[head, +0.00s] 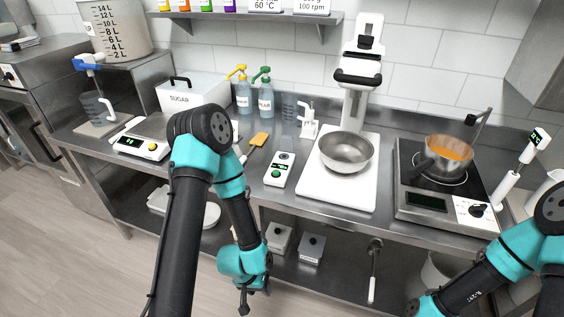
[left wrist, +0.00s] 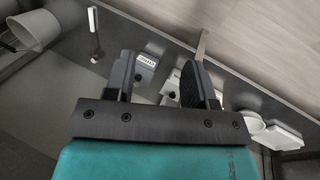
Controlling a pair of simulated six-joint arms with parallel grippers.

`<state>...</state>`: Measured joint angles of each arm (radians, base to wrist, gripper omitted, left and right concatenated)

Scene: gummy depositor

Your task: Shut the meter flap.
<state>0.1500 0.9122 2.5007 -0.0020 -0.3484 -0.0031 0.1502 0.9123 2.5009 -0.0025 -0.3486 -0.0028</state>
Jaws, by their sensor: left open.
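A white handheld meter with a green display (head: 540,138) stands at the far right of the counter, tilted on a white stem.
On the counter are a steel bowl (head: 346,152) on a white stand mixer, a saucepan of orange liquid (head: 446,153) on a hotplate, and a white scale (head: 142,146). Small boxes (head: 312,247) sit on the lower shelf.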

